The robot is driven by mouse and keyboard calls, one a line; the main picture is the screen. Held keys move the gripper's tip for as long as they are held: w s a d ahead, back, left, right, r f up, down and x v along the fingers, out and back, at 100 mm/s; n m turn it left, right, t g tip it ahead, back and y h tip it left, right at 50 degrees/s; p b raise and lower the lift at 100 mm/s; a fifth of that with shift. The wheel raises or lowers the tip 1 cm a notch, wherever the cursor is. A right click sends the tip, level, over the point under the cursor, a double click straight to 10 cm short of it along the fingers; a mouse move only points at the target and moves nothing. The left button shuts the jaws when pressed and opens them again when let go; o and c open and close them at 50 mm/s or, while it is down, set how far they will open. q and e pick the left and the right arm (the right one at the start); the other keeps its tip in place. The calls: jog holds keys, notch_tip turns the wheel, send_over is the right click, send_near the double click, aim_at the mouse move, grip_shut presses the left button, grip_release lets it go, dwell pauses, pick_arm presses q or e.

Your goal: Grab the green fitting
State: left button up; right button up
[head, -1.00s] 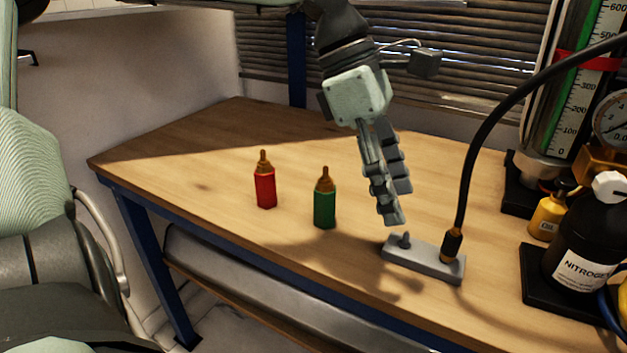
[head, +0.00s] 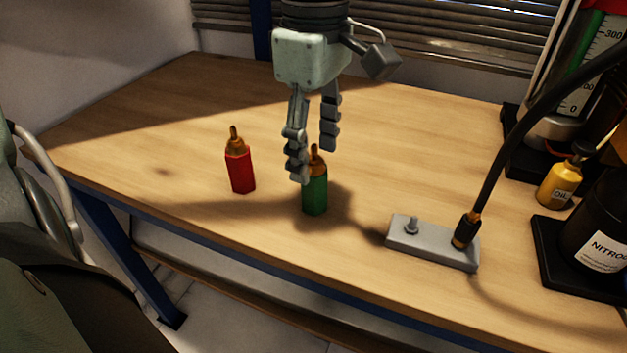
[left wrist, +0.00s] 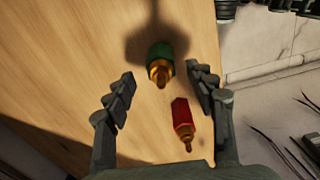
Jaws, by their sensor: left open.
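The green fitting (head: 315,194) stands upright on the wooden table, with a brass tip on top. My left gripper (head: 313,165) is open above and around its upper end, pointing down; one finger hides part of the brass tip. In the left wrist view the green fitting (left wrist: 160,60) shows between and beyond the fingertips of the left gripper (left wrist: 164,80), with no contact seen. The red fitting (head: 240,172) stands upright to its left in the head view; in the left wrist view the red fitting (left wrist: 182,115) shows near one finger. My right gripper is not in view.
A grey block (head: 432,243) with a small peg and a black hose (head: 497,165) plugged in lies to the right. A yellow oil bottle (head: 558,183) and a dark nitrogen bottle (head: 600,235) stand farther right. The table's left part is clear.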

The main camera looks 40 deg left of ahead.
aim_at(314, 178)
pick_arm(q)
notch_tip(314, 178, down, 4)
jog(key=shift+s+r, duration=0.1)
jog(key=shift+r, duration=0.05)
jog(key=shift+c, duration=0.8)
grip_shut()
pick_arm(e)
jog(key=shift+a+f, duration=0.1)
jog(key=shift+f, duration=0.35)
